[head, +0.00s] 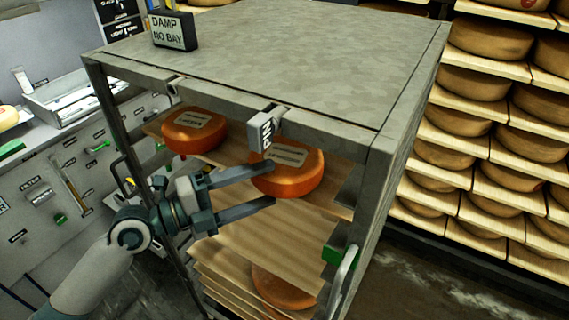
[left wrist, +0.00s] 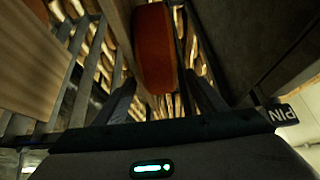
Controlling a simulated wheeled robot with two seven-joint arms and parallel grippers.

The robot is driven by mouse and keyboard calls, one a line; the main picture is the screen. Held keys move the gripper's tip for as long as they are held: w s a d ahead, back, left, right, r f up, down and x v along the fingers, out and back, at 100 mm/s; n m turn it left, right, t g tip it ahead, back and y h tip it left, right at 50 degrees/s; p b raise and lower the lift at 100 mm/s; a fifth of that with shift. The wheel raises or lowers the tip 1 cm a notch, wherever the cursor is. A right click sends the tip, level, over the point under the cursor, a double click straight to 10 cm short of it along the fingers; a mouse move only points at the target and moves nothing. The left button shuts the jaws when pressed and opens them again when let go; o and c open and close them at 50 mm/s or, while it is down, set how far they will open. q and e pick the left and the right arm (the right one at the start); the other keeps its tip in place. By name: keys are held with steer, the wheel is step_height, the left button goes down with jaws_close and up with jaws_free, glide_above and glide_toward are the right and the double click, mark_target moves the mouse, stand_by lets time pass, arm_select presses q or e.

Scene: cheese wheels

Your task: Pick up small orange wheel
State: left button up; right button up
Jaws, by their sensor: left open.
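An orange cheese wheel (head: 300,181) with a pale label lies on the top board of a grey metal rack, near its front right. A similar orange wheel (head: 190,138) lies on the same board to the left. My left gripper (head: 270,184) is open at the front of the rack, its fingertips at the near left side of the right wheel. In the left wrist view, the wheel's orange side (left wrist: 155,50) shows ahead, between the two open fingers (left wrist: 163,98). I cannot tell whether either finger touches it. My right gripper is not in view.
The rack's metal top (head: 290,50) overhangs the wheels, with a "PIN" tag (head: 264,136) on its front edge. Lower boards (head: 255,240) hold another orange wheel (head: 282,287). A green-marked latch (head: 338,256) sits at right. Shelves of cheese (head: 470,85) stand behind.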

arm_select(q)
jaws_close()
steer(key=shift+r, duration=0.2)
steer(key=shift+w, duration=0.1)
steer(key=shift+r, duration=0.2)
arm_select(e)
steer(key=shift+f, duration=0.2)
